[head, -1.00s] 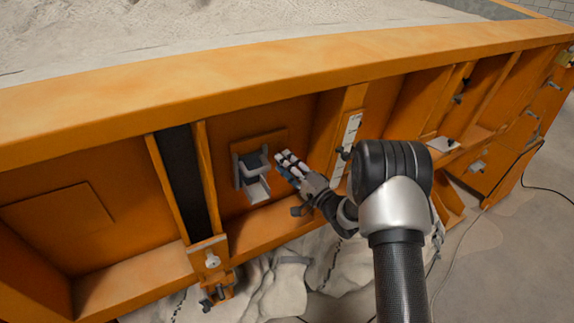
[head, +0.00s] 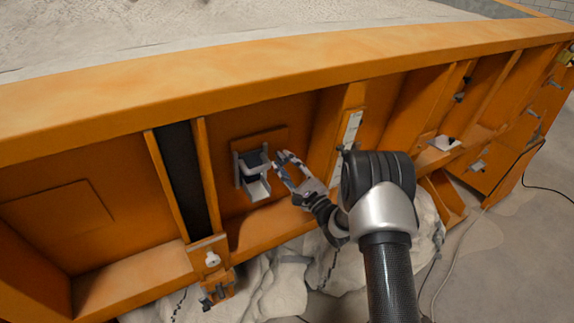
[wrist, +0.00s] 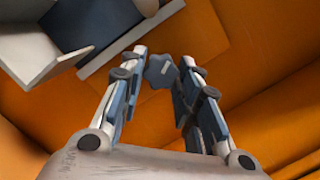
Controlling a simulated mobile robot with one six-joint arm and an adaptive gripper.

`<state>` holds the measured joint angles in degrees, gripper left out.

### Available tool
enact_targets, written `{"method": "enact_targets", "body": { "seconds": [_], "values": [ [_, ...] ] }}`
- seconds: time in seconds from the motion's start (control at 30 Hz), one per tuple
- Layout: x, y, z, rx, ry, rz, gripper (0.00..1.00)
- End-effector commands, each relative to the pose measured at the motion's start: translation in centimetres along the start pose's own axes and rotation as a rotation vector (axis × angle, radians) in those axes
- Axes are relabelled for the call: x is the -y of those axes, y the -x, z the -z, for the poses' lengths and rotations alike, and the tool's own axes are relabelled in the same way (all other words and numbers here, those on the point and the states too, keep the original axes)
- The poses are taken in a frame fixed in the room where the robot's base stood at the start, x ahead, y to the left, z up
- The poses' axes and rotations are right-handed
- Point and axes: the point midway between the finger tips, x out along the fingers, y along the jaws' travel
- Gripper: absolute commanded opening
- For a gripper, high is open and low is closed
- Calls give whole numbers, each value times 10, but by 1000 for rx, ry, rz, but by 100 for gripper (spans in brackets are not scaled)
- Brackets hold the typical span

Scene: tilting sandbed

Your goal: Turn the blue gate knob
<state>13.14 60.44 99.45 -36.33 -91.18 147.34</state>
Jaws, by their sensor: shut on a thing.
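The blue gate knob (wrist: 162,70) is a small grey-blue lobed knob in the wrist view, against the orange panel. My gripper (wrist: 164,60) has one fingertip on each side of it and is shut on it. In the head view my gripper (head: 281,160) reaches from the right to just beside the grey gate and chute (head: 258,188). The knob is too small and covered to make out there. In the wrist view the pale chute and its dark gate plate (wrist: 82,68) lie at the upper left. How far the knob is turned cannot be told.
The orange sandbed wall (head: 300,65) runs across the view with upright ribs around the gate. A white scale strip (head: 352,128) is fixed to a rib right of my gripper. A small clamp (head: 212,260) sits lower left. Pale rocks (head: 285,285) lie below.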

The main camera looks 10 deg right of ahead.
Motion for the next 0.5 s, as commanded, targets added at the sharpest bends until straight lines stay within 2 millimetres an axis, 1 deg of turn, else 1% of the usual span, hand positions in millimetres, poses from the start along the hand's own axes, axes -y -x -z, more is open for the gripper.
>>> {"method": "enact_targets", "body": {
  "seconds": [0.2,0.5],
  "values": [
    [-2,0,0,0,-185,33,6],
    [-3,0,0,-1,-365,65,6]
  ]
}}
